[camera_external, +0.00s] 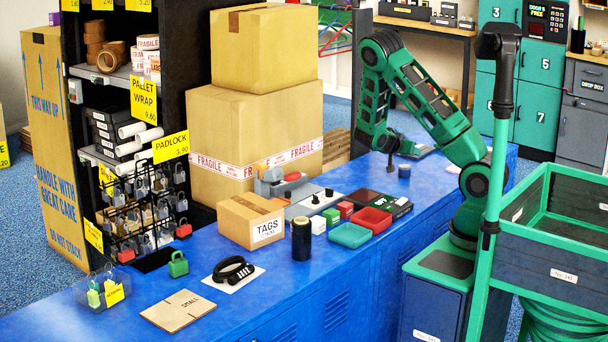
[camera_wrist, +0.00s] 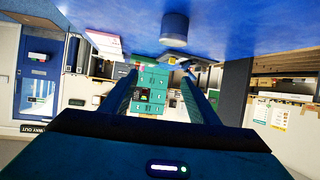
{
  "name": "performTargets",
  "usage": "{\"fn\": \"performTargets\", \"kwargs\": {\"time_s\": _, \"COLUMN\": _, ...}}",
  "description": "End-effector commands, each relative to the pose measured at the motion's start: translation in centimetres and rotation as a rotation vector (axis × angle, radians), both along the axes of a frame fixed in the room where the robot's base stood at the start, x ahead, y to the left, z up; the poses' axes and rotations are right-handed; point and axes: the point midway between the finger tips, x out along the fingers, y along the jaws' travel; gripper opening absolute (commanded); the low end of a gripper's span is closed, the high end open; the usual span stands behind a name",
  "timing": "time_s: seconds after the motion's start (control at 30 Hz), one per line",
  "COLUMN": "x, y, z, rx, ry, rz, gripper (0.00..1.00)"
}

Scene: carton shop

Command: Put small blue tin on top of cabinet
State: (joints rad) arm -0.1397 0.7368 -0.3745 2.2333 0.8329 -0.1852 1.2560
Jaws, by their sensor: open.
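The small blue tin (camera_external: 404,171) stands on the blue counter (camera_external: 340,225), near its far right end. In the wrist view, which is upside down, the tin (camera_wrist: 174,29) shows on the blue surface, beyond the fingertips. My gripper (camera_external: 391,150) is beside the tin, to its left and apart from it. In the wrist view my gripper (camera_wrist: 158,78) is open, with nothing between its fingers. A grey cabinet (camera_external: 583,115) stands at the back right; I cannot tell whether this is the task's cabinet. Blue doors form the counter's front.
Large cartons (camera_external: 255,125) stand left of my arm. Red and teal trays (camera_external: 350,235), a black roll (camera_external: 301,240) and a tags box (camera_external: 250,220) occupy the counter's middle. Teal lockers (camera_external: 540,60) stand behind. A green-framed bin (camera_external: 555,245) is at right.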

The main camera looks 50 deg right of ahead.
Motion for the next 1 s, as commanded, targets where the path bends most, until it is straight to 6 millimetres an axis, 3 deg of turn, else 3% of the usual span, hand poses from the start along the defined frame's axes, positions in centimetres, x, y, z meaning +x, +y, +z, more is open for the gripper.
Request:
{"fn": "performTargets", "kwargs": {"time_s": 0.17, "x": -4.1, "y": 0.5, "z": 2.0, "rx": 0.127, "ry": 0.073, "rz": -0.067, "gripper": 0.55}}
{"fn": "performTargets", "kwargs": {"time_s": 0.37, "x": -9.4, "y": 3.0, "z": 3.9, "rx": 0.327, "ry": 0.194, "rz": -0.087, "gripper": 0.55}}
{"fn": "performTargets", "kwargs": {"time_s": 0.67, "x": -16.6, "y": 9.0, "z": 7.1, "rx": 0.623, "ry": 0.359, "rz": 0.036, "gripper": 0.55}}
{"fn": "performTargets", "kwargs": {"time_s": 1.0, "x": -24.7, "y": 17.7, "z": 11.2, "rx": 0.878, "ry": 0.527, "rz": 0.363, "gripper": 0.55}}
